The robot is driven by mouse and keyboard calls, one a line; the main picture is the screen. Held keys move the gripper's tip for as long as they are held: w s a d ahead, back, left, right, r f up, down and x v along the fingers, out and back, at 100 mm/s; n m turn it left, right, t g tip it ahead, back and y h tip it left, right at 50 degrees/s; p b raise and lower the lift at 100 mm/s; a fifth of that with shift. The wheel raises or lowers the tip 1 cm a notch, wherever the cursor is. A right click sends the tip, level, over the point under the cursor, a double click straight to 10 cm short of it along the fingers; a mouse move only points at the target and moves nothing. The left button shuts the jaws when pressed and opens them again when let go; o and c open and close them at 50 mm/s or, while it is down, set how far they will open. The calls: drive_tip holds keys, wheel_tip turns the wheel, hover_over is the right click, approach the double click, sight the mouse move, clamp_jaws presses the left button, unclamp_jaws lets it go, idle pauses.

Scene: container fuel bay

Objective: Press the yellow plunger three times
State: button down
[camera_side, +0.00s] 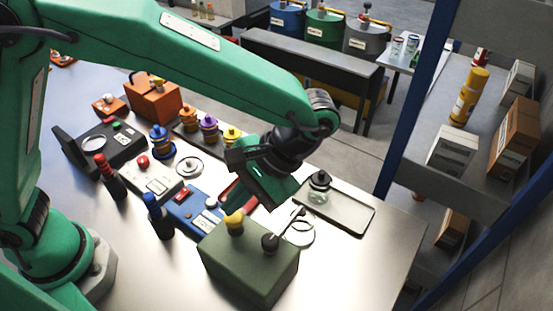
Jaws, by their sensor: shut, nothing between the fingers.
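The yellow plunger (235,222) is a small rounded knob on top of a dark green box (248,262) near the front of the table. My gripper (237,203) is shut and empty. In the picture its tip appears just above the yellow plunger. I cannot tell whether it touches the plunger or stands a little apart from it. A black knob with a thin lever (270,242) is on the same box, to the right of the plunger.
A blue device (192,213) and a dark blue bottle (158,217) stand left of the box. A tray (350,212) and a glass jar (319,187) lie to the right. Several small objects crowd the table behind. The table's front right is clear.

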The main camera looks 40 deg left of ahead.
sight(233, 216)
drive_tip(key=shift+w+f, duration=0.1)
drive_tip(key=shift+f, duration=1.65)
idle(2.5)
drive_tip(key=shift+r, duration=0.15)
drive_tip(key=shift+a+r, duration=0.1)
drive_tip(key=shift+r, duration=1.55)
drive_tip(key=shift+r, duration=2.5)
